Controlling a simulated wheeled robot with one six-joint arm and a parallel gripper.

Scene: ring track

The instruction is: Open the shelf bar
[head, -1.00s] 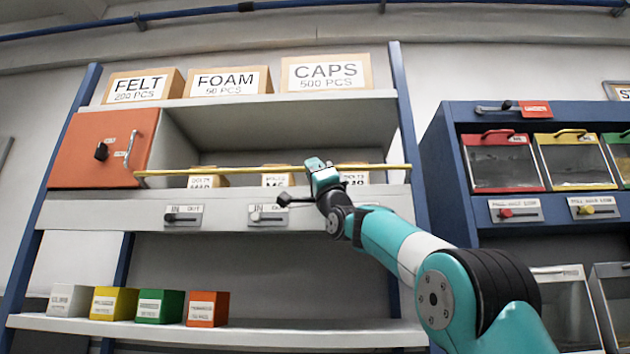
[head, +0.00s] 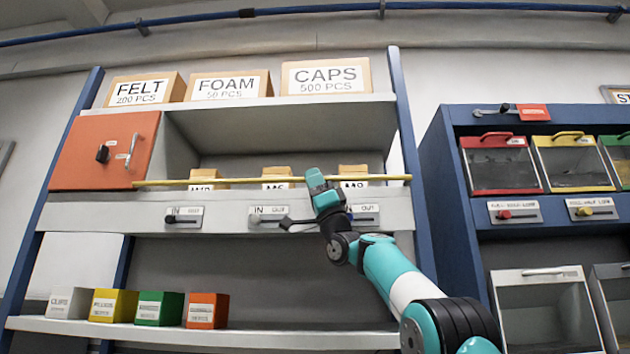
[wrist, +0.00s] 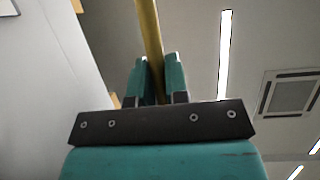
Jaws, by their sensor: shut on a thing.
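The yellow shelf bar (head: 230,182) runs level across the front of the middle shelf bay, just above the grey shelf lip. It crosses in front of small cardboard boxes and covers part of their labels. My gripper (head: 316,176) is at the bar, right of its middle. In the wrist view my gripper (wrist: 157,80) has its two teal fingers closed on either side of the yellow bar (wrist: 149,30). The bar's ends show at the orange cabinet and near the right blue post; how they are held is too small to tell.
Below the bar, the lip (head: 80,217) carries several slide latches marked IN and OUT; my wrist partly covers the right one. An orange cabinet (head: 85,160) stands left. A blue rack (head: 450,190) with bins stands right of the shelf. The bay's interior behind the bar is mostly open.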

